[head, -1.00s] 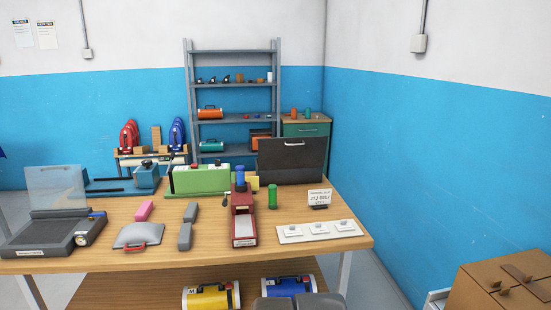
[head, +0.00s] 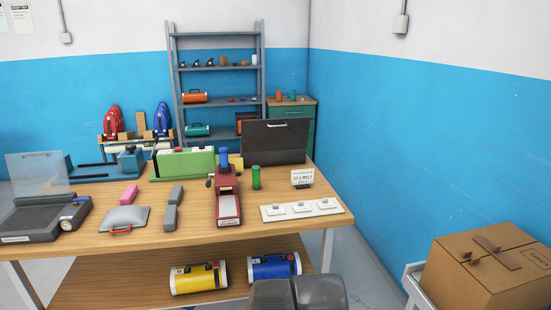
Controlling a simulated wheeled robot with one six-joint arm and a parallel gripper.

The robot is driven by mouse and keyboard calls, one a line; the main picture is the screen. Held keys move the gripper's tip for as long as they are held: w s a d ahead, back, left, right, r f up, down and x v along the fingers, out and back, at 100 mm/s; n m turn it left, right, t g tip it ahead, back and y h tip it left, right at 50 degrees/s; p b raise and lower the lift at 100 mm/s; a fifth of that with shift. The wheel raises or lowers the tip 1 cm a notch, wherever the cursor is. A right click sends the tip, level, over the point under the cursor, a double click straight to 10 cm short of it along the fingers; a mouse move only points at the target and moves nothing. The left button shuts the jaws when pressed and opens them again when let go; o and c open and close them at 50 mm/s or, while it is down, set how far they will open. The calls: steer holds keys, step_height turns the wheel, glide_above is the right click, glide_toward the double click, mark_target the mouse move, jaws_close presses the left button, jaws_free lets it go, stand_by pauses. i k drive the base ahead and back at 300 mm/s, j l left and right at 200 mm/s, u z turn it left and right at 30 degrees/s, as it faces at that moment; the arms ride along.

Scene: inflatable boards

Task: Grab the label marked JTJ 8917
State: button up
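A small white card (head: 302,177) stands upright in a dark holder near the right end of the wooden workbench. Its printed line looks like JTJ 8917, though the text is small. In front of it lies a flat white plate (head: 331,211) with three small white tags: a left tag (head: 275,210), a middle tag (head: 301,206) and a right tag (head: 325,203). Any marks on the tags are too small to read.
A red press (head: 228,196) and a green cylinder (head: 256,177) stand left of the card. A black case (head: 274,140) is behind it. A cardboard box (head: 480,275) sits low at right. The floor between bench and box is clear.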

mark_target(301, 208)
steer(key=i+j+z, duration=0.1)
steer(key=i, duration=0.35)
steer(key=i+j, duration=0.15)
steer(key=i, duration=0.3)
steer(key=i+j+z, duration=0.15)
steer(key=i, duration=0.25)
steer(key=i+j, duration=0.2)
steer(key=i, duration=0.25)
steer(key=z, duration=0.05)
